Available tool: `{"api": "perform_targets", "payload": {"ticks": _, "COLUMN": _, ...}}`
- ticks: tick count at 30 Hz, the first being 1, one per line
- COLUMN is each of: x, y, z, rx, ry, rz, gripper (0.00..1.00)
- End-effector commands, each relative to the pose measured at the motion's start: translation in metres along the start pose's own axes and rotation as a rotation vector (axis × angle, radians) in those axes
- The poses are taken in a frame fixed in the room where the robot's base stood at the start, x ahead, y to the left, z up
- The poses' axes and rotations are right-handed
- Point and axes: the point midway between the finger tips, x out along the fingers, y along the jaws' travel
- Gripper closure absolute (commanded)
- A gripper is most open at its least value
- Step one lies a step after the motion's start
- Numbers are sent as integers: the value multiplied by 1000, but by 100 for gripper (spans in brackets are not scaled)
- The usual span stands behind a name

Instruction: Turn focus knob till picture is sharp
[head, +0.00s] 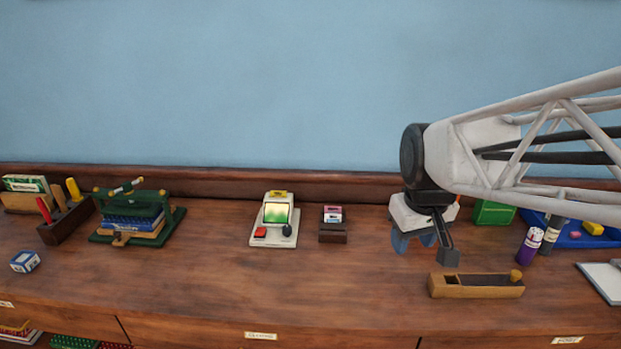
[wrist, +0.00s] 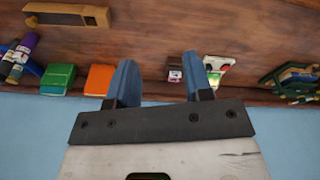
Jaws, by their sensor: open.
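A small white viewer (head: 262,240) stands left of centre on the wooden top in the head view. Its lit screen (head: 276,213) shows a blurry yellow-green glow with no clear picture. A dark round knob (head: 287,230), seemingly the focus knob, sits at its front right, beside a red button (head: 260,232). My gripper (head: 414,241) is well to the right of the viewer, above the wooden top, with blue fingers apart and nothing between them. In the wrist view my gripper (wrist: 159,66) is also open; the viewer (wrist: 217,66) shows beyond one finger, its knob too small to make out.
A dark block with pink-labelled pieces (head: 332,229) stands just right of the viewer. A wooden plane (head: 476,288) lies front right of my gripper. A green book press (head: 135,215) is at left. The top in front of the viewer is clear.

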Motion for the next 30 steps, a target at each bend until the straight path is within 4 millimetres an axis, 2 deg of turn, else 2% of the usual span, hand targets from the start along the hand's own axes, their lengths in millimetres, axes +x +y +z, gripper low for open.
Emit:
{"api": "perform_targets", "payload": {"ticks": 3, "x": 7, "y": -2, "z": -28, "rx": -63, "ry": -11, "rz": -6, "gripper": 54}}
{"api": "perform_targets", "payload": {"ticks": 16, "x": 38, "y": -15, "z": -124, "rx": -286, "ry": -41, "rz": -29, "gripper": 54}}
{"api": "perform_targets", "payload": {"ticks": 30, "x": 93, "y": -44, "z": -223, "rx": -532, "ry": -72, "rz": -57, "gripper": 54}}
